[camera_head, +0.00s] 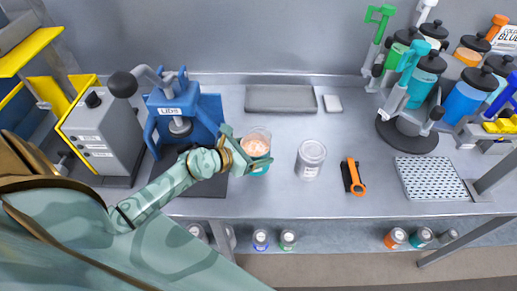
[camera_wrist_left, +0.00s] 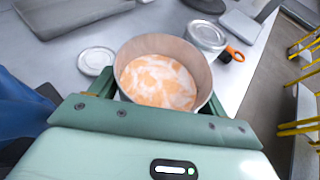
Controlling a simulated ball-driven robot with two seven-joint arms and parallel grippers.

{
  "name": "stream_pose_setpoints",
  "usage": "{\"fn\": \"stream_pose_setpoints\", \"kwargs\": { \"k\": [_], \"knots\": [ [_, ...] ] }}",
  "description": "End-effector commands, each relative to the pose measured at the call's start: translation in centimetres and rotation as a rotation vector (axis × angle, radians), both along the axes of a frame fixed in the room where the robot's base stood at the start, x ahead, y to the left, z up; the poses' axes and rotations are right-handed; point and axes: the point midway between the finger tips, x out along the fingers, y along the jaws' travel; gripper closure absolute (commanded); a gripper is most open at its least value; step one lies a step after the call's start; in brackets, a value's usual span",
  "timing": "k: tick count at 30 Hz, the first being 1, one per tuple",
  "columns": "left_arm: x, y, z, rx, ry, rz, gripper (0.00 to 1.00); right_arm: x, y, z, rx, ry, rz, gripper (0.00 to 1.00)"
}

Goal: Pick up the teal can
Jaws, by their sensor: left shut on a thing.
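The teal can (camera_head: 257,143) is open at the top, with a teal band low on its side and a marbled orange and white content. It stands upright at the table's front, just right of the blue lid press. My left gripper (camera_head: 250,153) is shut on it, with one finger on either side. In the left wrist view the can (camera_wrist_left: 160,78) fills the space between the fingers, and its lower part is hidden by my gripper. Whether its base touches the table cannot be told. My right gripper is not in view.
A closed silver can (camera_head: 311,158) stands close on the right, then an orange-handled tool (camera_head: 353,177). A loose lid (camera_wrist_left: 95,61) lies beside the held can. The blue press (camera_head: 183,112) is close on the left. A grey tray (camera_head: 281,99) lies behind; a perforated tray (camera_head: 432,178) lies right.

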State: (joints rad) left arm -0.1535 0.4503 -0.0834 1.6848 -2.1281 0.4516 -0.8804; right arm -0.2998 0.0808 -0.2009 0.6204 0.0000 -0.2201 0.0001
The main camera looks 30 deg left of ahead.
Motion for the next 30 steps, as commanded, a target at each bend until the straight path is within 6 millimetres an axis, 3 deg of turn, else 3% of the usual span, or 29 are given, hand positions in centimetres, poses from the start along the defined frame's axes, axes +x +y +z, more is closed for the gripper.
{"fn": "stream_pose_setpoints", "kwargs": {
  "k": [9,21,30],
  "knots": [
    [-3.2,0.1,4.2,0.0,-0.003,0.001,0.61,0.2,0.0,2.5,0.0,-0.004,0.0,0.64],
    [-8.1,0.2,6.0,0.0,-0.001,0.0,0.61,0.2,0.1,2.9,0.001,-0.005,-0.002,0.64],
    [-10.5,0.3,7.0,0.001,-0.001,0.001,0.61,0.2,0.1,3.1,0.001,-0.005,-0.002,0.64]
  ]
}}
